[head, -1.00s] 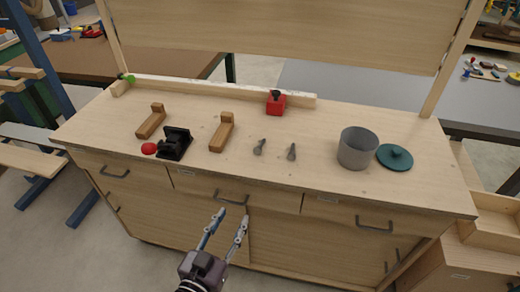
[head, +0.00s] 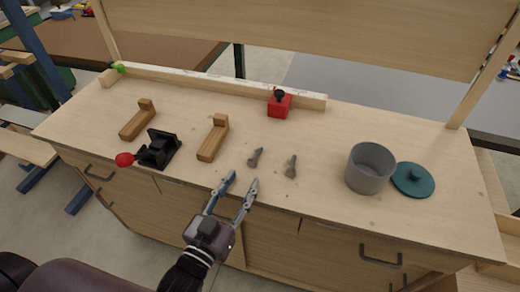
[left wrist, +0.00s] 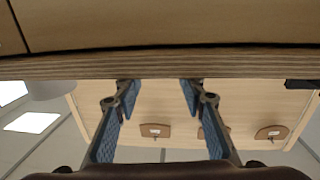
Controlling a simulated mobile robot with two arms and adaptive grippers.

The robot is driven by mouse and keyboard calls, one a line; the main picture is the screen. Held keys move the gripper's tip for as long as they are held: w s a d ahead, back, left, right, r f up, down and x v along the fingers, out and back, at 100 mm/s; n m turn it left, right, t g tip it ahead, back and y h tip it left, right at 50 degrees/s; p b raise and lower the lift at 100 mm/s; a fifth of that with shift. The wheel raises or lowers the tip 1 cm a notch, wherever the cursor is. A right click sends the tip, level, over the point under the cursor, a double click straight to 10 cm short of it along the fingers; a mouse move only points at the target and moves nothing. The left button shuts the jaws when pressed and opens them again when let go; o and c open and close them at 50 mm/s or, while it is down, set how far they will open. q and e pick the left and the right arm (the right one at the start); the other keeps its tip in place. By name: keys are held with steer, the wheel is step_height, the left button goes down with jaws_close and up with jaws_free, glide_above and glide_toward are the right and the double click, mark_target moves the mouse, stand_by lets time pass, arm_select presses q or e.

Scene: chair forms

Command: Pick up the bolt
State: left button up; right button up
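Two grey bolts stand on the wooden workbench (head: 330,190), near its front half: a left bolt (head: 255,158) and a right bolt (head: 291,167). My left gripper (head: 242,181) is open and empty at the bench's front edge, just in front of the left bolt and apart from it. In the left wrist view its two blue-padded fingers (left wrist: 158,92) are spread, with the bench edge (left wrist: 160,64) across the picture beyond them. I cannot make out either bolt in that view. My right gripper is not in view.
Two wooden blocks (head: 212,139) (head: 138,121) and a black clamp (head: 159,150) with a red knob lie left of the bolts. A grey pot (head: 369,169) and green lid (head: 413,180) are to the right.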

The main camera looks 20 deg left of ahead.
mark_target(251, 164)
arm_select(q)
steer(key=shift+w+d+r+b, duration=0.15)
steer(key=shift+w+b, duration=0.15)
steer(key=shift+w, duration=1)
steer(key=w+b, duration=0.1)
steer(key=w, duration=0.3)
steer(key=shift+w+d, duration=0.1)
steer(key=shift+d, duration=0.05)
steer(key=shift+w, duration=0.45)
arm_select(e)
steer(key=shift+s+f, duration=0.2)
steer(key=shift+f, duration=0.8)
arm_select(q)
jaws_close()
